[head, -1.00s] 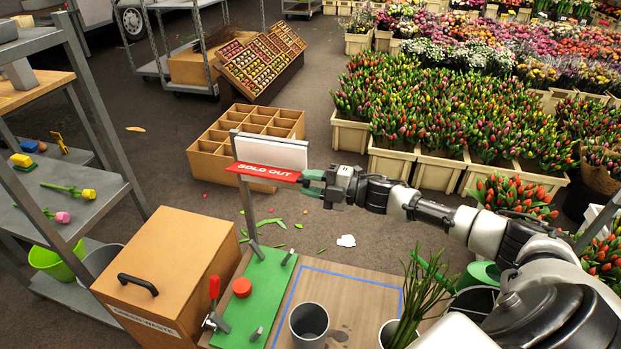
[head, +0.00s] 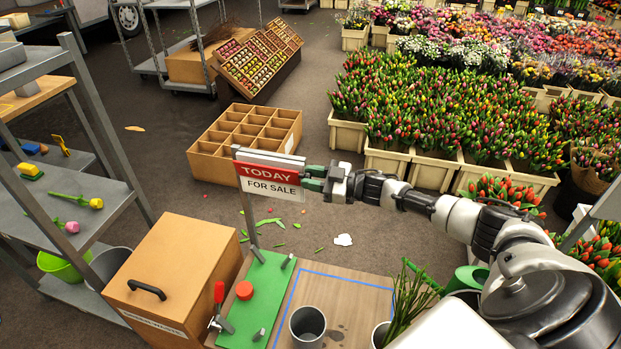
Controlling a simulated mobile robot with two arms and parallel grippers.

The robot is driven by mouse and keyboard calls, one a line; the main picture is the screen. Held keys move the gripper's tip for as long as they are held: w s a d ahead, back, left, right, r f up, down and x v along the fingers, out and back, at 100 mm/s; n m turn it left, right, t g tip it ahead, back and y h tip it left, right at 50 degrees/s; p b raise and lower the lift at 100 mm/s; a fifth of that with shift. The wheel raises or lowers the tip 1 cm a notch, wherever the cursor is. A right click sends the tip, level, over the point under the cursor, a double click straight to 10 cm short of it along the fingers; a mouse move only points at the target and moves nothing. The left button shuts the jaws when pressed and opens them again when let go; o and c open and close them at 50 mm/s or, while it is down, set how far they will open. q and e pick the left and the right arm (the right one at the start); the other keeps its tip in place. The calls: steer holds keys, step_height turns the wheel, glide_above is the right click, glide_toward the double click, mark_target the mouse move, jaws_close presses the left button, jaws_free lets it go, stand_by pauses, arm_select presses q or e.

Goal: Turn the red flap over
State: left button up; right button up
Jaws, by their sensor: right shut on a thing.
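The red flap (head: 254,173) is on the sign at the top of a grey post that rises from the green base plate. It hangs down in front of the sign, with "TODAY" on its red upper band and "FOR SALE" on the white part (head: 271,188) below. My right gripper (head: 314,179) is shut on the flap's right edge, its green fingertips touching it. My left gripper is not in view.
Below stand a wooden work table with a blue outline (head: 342,278), a grey cup (head: 308,324), a red-handled clamp (head: 219,300) and a brown lidded box (head: 175,270). A divided crate (head: 205,167) is on the floor behind the sign. Tulip bins fill the back right.

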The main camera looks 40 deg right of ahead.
steer(key=shift+w+d+r+m+p, duration=0.15)
steer(key=shift+w+d+m, duration=0.15)
steer(key=shift+m, duration=0.6)
steer(key=shift+w+d+f+m+p, duration=0.1)
steer(key=shift+w+d+m+p, duration=0.15)
steer(key=shift+m, duration=0.65)
steer(key=shift+d, duration=0.1)
steer(key=o, duration=0.9)
steer(key=shift+s, duration=0.1)
steer(key=b+v, duration=0.1)
steer(key=v, duration=0.9)
steer(key=shift+s+d, duration=0.15)
steer(key=shift+d, duration=0.15)
